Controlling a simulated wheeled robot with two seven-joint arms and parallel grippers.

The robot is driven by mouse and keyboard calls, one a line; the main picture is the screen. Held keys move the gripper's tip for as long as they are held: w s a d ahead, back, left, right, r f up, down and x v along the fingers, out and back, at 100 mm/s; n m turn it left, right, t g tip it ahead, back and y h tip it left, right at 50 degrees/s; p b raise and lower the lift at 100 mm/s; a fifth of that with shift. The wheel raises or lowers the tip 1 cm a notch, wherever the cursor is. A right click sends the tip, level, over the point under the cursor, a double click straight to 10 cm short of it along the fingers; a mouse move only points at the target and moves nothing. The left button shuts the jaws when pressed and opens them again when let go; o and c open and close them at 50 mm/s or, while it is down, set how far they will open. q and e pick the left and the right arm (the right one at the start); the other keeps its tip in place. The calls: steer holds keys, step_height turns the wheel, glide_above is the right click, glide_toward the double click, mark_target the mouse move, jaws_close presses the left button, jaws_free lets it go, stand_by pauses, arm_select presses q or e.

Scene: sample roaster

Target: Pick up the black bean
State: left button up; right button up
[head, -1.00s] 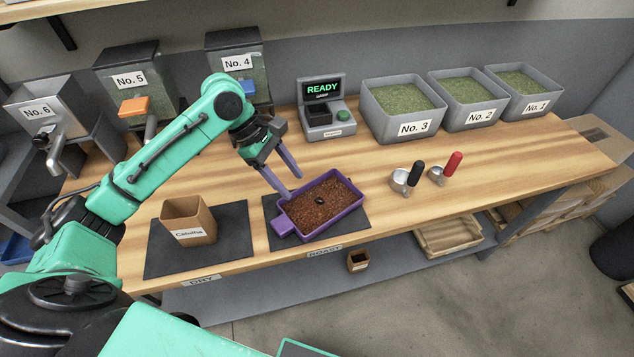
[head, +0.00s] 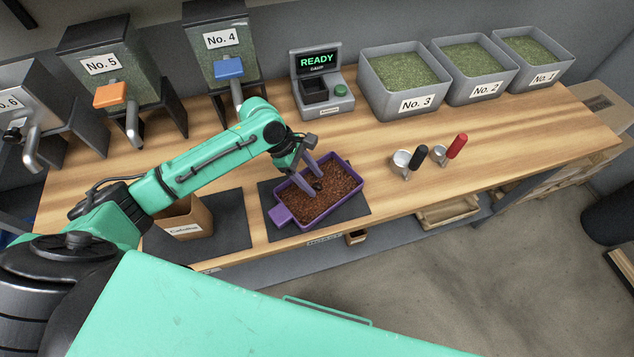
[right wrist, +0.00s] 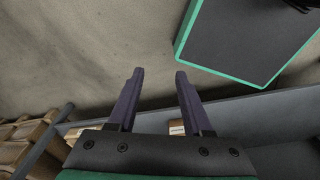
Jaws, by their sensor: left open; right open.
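The black bean (head: 318,186) is a small dark spot on the brown roasted beans in the purple tray (head: 281,214). My left gripper (head: 313,183) is over the tray in the head view, its purple fingers pointing down with their tips close to the bean. It is open. I cannot tell whether a fingertip touches the bean. My right gripper (right wrist: 160,72) is open and empty in the right wrist view, away from the tray, with the floor behind its fingers.
The tray stands on a dark mat (head: 348,209). A cardboard box (head: 186,221) is on the mat to its left, partly behind my left arm. A small machine reading READY (head: 318,62) stands behind. Scoops with black (head: 419,157) and red (head: 457,146) handles lie right.

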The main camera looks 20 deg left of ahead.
arm_select(q)
steer(key=shift+s+d+f, duration=0.15)
steer(key=shift+d+f, duration=0.1)
steer(key=shift+f, duration=0.05)
steer(key=shift+a, duration=0.1)
jaws_close()
steer(key=shift+r, duration=0.15)
